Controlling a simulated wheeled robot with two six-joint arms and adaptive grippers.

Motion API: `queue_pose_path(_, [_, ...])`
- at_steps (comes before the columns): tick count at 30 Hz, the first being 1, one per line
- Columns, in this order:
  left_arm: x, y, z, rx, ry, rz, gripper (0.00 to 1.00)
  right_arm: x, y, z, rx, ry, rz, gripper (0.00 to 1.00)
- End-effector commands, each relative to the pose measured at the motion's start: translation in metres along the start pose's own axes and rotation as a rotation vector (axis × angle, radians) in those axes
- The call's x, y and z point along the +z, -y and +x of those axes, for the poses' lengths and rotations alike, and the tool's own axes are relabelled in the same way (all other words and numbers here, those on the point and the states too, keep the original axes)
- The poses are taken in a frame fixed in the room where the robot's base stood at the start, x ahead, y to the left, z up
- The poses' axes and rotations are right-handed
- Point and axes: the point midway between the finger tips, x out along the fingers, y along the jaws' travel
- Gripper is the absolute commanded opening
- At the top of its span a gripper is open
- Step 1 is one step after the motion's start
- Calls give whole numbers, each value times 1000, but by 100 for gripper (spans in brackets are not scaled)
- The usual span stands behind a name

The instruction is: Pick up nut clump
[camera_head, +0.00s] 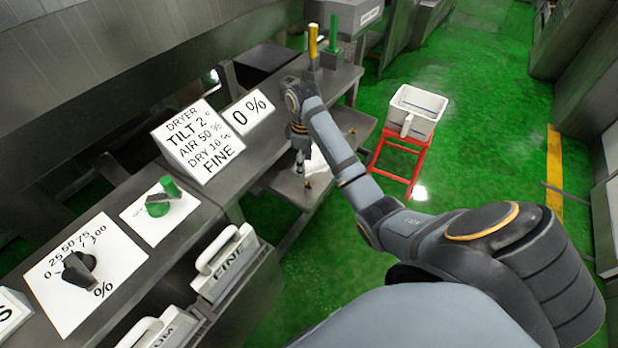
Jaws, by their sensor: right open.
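My right gripper (304,172) points down over a low grey metal tray (283,184) below the dryer counter. It is open, with its fingers close above the tray. A tiny brown piece (308,184), possibly the nut clump, shows at the fingertips; I cannot tell whether they touch it. Another small brown speck (352,131) lies further back on the grey surface, right of my arm. My forearm and wrist hide part of the tray. My left gripper is out of view.
The dryer sign (198,140) and a "0 %" sign (247,112) stand on the counter left of my gripper. Yellow (313,42) and green (333,32) levers rise behind. A white bin (415,110) sits on a red stand (398,160) at right. Green floor around it is clear.

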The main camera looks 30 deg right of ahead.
Motion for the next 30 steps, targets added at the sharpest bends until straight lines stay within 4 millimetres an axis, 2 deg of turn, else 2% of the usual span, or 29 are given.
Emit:
queue_pose_path(1, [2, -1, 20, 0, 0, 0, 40, 0, 0, 20, 0, 0, 0, 56])
queue_pose_path(3, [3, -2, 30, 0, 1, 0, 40, 1, 0, 30, 0, 0, 1, 56])
queue_pose_path(10, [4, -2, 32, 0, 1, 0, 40, 2, 0, 33, 1, 0, 1, 56])
queue_pose_path(17, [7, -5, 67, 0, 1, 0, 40, 15, 0, 71, 2, 2, 2, 56])
queue_pose_path(21, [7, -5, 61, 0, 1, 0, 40, 14, 0, 82, 0, 0, 1, 56])
queue_pose_path(26, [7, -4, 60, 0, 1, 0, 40, 14, 0, 82, 1, -1, 1, 56])
queue_pose_path(27, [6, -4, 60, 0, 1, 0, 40, 14, 0, 82, 1, -1, 1, 55])
queue_pose_path(30, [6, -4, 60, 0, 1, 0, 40, 14, 0, 82, 1, -1, 1, 41])
